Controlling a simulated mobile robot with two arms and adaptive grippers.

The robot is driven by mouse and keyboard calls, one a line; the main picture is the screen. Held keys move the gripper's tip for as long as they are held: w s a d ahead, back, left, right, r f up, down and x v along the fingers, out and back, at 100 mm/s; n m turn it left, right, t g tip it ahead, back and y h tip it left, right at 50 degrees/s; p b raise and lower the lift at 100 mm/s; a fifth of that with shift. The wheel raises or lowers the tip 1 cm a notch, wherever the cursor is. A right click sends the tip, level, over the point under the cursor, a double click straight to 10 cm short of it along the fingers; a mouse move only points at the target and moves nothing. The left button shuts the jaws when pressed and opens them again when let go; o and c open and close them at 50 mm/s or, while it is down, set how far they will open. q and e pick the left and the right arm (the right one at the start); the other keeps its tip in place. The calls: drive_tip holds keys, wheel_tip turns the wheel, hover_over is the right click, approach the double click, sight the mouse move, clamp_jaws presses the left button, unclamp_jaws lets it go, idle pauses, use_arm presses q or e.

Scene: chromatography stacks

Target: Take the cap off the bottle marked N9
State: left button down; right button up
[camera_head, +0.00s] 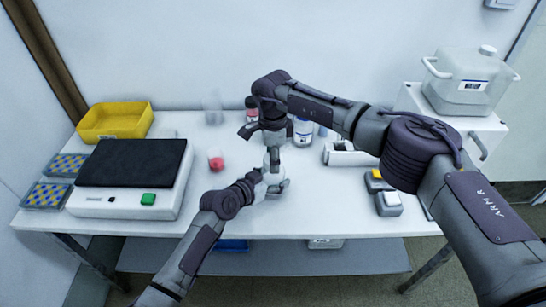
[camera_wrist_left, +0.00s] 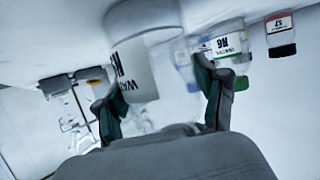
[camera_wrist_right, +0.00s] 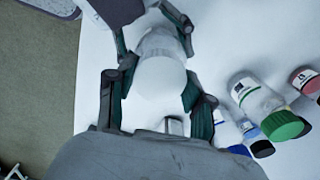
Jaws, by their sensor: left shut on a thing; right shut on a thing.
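The held bottle (camera_wrist_left: 153,70) is pale, with a white label bearing dark lettering; its mark is only partly visible, so I cannot confirm N9. My left gripper (camera_wrist_left: 165,112) is shut around its body. In the head view my left gripper (camera_head: 272,186) is at the table's front middle, with the bottle mostly hidden. My right gripper (camera_head: 271,150) is directly above it, fingers down. In the right wrist view a round white cap (camera_wrist_right: 160,77) lies between the fingers of my right gripper (camera_wrist_right: 155,103), which is shut on it. I cannot tell whether cap and bottle still touch.
A balance (camera_head: 120,203) with a dark top and a yellow bin (camera_head: 115,121) stand left. A bottle with a green cap (camera_wrist_right: 284,125) stands among others behind. A large jug (camera_head: 468,82) is at right.

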drive_tip(key=n, duration=1.2)
drive_tip(key=shift+r, duration=0.2)
drive_tip(key=shift+r, duration=0.95)
drive_tip(key=shift+r, duration=2)
use_arm(q)
unclamp_jaws()
